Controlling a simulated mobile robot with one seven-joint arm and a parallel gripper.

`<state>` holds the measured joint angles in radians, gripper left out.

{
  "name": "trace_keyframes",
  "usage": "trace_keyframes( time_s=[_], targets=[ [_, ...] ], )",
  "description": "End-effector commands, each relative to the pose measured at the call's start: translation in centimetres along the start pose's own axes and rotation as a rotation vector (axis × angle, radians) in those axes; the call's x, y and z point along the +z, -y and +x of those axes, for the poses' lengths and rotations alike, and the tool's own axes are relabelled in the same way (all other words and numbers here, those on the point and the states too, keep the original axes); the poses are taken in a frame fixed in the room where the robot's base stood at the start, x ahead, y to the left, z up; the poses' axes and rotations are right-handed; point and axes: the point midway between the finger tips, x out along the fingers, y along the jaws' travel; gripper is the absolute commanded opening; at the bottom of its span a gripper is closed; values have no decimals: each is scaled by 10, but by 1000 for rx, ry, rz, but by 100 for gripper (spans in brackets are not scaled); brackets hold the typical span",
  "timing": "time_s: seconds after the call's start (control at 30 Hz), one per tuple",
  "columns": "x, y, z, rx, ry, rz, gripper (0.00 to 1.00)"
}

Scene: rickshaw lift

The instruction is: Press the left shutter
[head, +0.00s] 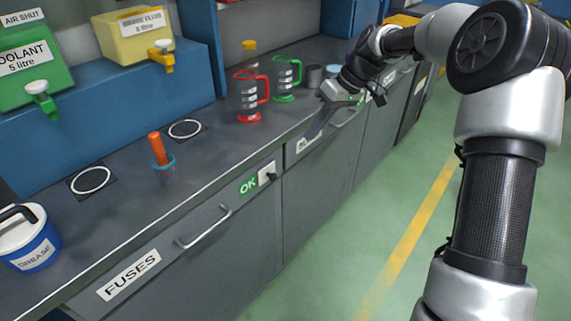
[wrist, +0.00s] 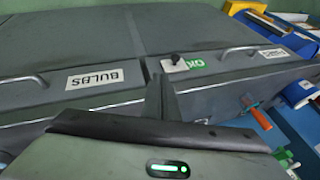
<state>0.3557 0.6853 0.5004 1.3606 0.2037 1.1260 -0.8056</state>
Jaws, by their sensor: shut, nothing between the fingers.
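No part is clearly marked as the left shutter.
A fuses drawer with a handle (head: 203,228) is at the front left. On the counter stand a red jug (head: 247,98), a green jug (head: 286,80), an orange-handled tool (head: 158,150) and a grease bucket (head: 30,240). The green floor (head: 390,200) is clear.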

Motion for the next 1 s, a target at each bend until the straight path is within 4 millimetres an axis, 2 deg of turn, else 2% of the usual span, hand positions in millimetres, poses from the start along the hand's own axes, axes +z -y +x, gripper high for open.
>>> trace_keyframes(
  time_s=[0.07, 0.4, 0.53, 0.67, 1.0],
  targets=[
    [-1, -5, 6, -13, -9, -5, 0],
    [-1, -5, 7, -15, -9, -7, 0],
    [-1, -5, 16, -17, -8, -6, 0],
    [0, -5, 37, -18, -7, -6, 0],
    [0, -4, 110, -17, -7, -6, 0]
  ],
)
